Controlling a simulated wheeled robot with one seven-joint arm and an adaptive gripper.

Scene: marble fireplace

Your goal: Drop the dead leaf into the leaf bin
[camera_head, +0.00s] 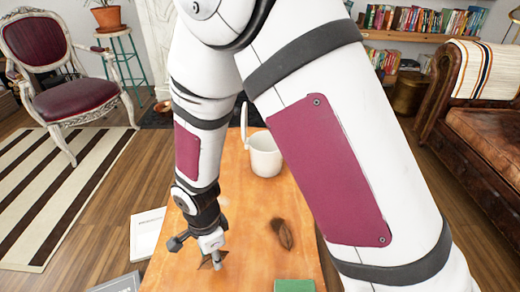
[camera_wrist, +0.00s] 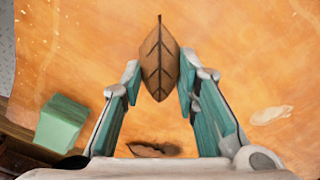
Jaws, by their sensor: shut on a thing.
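The dead leaf (camera_wrist: 159,62), brown with dark veins, is held upright between the fingertips of my gripper (camera_wrist: 160,82) in the wrist view. In the head view my gripper (camera_head: 212,252) is low over the front left of the wooden table, and only a dark bit of the leaf shows there. A white round bin (camera_head: 265,157) with its lid raised on the left stands farther back on the table, apart from my gripper. I take it for the leaf bin; its inside is mostly hidden.
A dark brown leaf-like thing (camera_head: 283,233) lies on the table (camera_head: 250,215) right of my gripper. A green block (camera_wrist: 62,122) is at the near edge, also in the head view (camera_head: 294,286). White flat items (camera_head: 147,232) lie beyond the table's left side. The tabletop between gripper and bin looks clear.

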